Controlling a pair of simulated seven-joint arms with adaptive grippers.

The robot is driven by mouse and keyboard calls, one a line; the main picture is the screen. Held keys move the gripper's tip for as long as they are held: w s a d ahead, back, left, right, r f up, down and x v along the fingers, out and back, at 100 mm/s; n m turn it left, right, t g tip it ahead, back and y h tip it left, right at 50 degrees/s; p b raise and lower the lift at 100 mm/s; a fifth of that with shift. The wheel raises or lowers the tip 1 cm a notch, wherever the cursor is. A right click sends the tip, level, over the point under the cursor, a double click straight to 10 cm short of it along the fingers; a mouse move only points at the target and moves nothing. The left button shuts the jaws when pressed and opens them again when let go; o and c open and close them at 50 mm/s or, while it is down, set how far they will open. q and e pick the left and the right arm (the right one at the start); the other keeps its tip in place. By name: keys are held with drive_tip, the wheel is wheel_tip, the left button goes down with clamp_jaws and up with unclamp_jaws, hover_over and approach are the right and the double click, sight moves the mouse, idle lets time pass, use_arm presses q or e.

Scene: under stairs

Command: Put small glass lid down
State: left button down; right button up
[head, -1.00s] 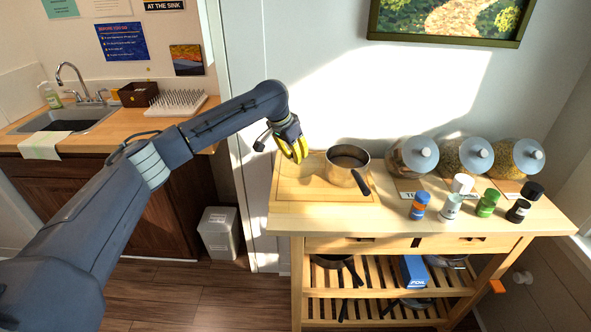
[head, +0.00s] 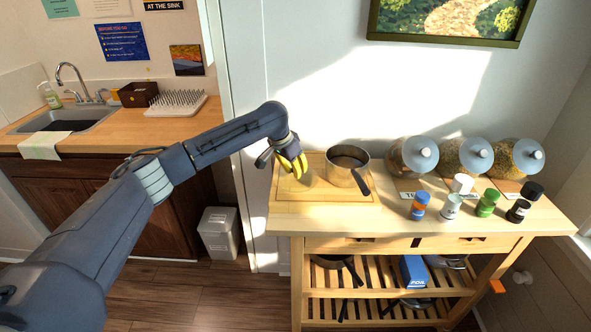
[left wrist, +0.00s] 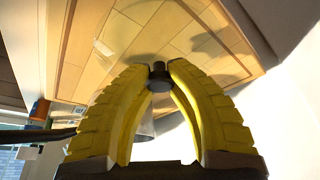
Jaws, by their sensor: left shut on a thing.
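My left gripper (head: 299,174) is low over the left part of the wooden board on the cart. In the left wrist view its yellow fingers (left wrist: 159,72) are shut on the dark knob of the small glass lid (left wrist: 159,85). The clear glass is hard to make out against the board. In the head view the lid (head: 297,184) shows only faintly below the fingers. I cannot tell whether its rim touches the board. A steel saucepan (head: 346,174) with a black handle stands open to the right, apart from the gripper. My right gripper is not in view.
The wooden board (head: 325,195) has bare room left of and in front of the saucepan. Lidded glass jars (head: 413,155) and several small spice jars (head: 487,203) stand to the right on the cart top. The wall rises close behind.

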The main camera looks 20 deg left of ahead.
use_arm(q)
drive_tip(key=shift+f, duration=0.1)
drive_tip(key=c, duration=1.3)
unclamp_jaws()
drive_tip(key=shift+c, duration=0.2)
drive_tip(key=v, duration=1.2)
